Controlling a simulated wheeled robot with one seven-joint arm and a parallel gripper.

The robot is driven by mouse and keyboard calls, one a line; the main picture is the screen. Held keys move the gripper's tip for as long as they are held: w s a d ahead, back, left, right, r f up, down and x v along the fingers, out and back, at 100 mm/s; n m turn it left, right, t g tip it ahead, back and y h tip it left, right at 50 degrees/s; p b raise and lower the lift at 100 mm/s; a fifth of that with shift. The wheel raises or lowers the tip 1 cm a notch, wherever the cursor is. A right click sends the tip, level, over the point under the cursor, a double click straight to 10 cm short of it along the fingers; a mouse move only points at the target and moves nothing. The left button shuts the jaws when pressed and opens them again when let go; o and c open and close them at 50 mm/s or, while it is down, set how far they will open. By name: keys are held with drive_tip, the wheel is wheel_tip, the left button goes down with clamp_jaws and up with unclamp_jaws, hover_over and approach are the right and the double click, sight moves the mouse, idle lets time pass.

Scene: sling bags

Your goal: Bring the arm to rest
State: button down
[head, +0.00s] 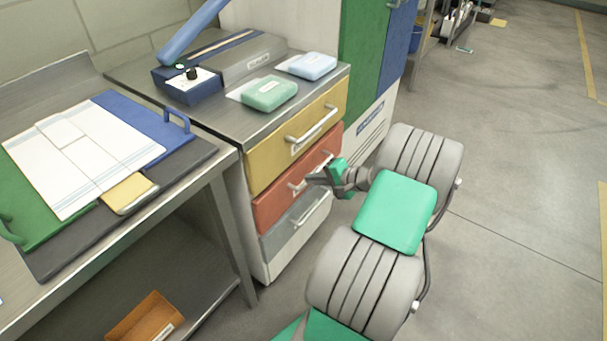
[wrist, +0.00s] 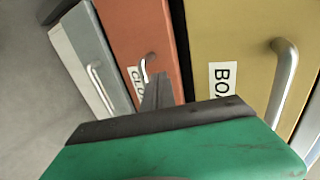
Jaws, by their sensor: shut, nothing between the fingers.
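My gripper (head: 318,179) is in front of the drawer cabinet, near the handle of the red drawer (head: 268,212), with its fingers shut and nothing between them. In the wrist view the shut fingers (wrist: 156,92) point at the red drawer (wrist: 140,30), just beside its handle (wrist: 144,70). I cannot tell whether they touch the drawer. My arm (head: 395,210) reaches in from the lower right, with grey ribbed joints and green covers. The yellow drawer (head: 270,150), the red one and the grey drawer (head: 285,240) all look closed.
The cabinet top holds a blue and grey sealing device (head: 215,70), a green pack (head: 270,94) and a blue pack (head: 313,66). A steel table (head: 215,170) with cloths stands left, an orange bin (head: 145,318) beneath it. The floor (head: 510,180) to the right is clear.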

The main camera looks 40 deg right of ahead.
drive_tip(key=p+v, duration=0.1)
drive_tip(key=v, duration=0.8)
drive_tip(key=w+a+r+n+g+p, duration=0.3)
drive_tip(key=a+r+n+p, duration=0.15)
drive_tip(key=a+r, duration=0.4)
drive_tip(key=w+a+r+n+g+p, duration=0.3)
drive_tip(key=a+r+n+p, duration=0.15)
drive_tip(key=a, duration=0.65)
drive_tip(key=s+a+r+n+g+h+p, duration=0.2)
drive_tip(key=s+a+r+n+h+p, duration=0.1)
drive_tip(key=s+a+r+n+p, duration=0.3)
drive_tip(key=s+a+r+p, duration=0.2)
drive_tip(key=s+a+r, duration=0.2)
drive_tip(key=a+r, duration=0.2)
drive_tip(key=shift+a+r, duration=0.25)
drive_tip(key=shift+a, duration=0.7)
drive_tip(key=shift+s, duration=0.1)
